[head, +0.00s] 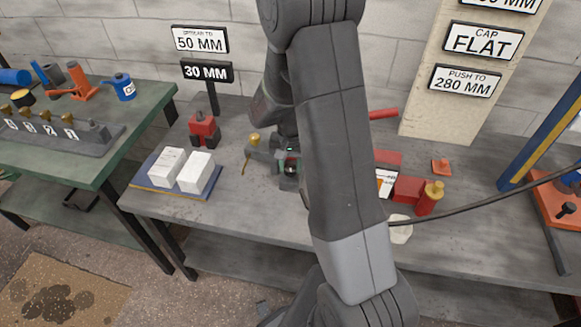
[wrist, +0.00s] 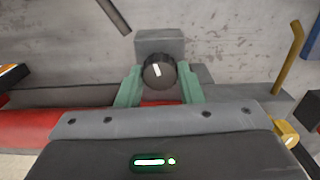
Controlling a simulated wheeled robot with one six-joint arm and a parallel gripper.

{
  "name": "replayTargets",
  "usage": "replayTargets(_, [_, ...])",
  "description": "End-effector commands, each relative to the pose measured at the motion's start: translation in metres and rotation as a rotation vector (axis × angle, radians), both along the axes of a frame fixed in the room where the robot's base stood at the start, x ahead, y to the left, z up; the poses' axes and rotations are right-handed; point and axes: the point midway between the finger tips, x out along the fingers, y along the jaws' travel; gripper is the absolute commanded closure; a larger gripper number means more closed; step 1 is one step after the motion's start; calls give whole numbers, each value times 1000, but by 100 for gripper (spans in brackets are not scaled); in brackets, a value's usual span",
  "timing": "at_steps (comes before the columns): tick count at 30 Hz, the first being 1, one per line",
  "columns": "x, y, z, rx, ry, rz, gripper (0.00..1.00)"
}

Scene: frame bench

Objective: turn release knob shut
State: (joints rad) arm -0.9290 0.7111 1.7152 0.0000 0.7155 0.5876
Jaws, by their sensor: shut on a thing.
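The release knob (wrist: 158,74) is a dark round knob with a white pointer line. It shows in the middle of the wrist view, in front of a grey block (wrist: 160,42). The white line stands nearly upright, leaning slightly. My gripper (wrist: 160,88) is shut on the knob, one green finger at each side. In the head view my gripper (head: 289,178) is low over the grey bench (head: 250,208). There my own arm covers much of it, and I cannot make out the knob.
A red block device (head: 203,130) and white boxes (head: 196,172) on a blue tray stand left. A red device (head: 409,188) with a brass-topped cylinder (head: 432,196) stands right. A red handle (head: 384,114) sticks out behind my arm. A dark cable (head: 478,200) crosses the right side.

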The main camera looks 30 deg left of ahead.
Motion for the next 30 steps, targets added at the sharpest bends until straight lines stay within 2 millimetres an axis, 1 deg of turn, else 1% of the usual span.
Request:
replayTargets(6, [0,1,0,2,-2,-144,89])
replayTargets(12, [0,1,0,1,-1,-227,89])
replayTargets(19, [0,1,0,1,-1,-270,89])
replayTargets(30, [0,1,1,1,-1,-275,89])
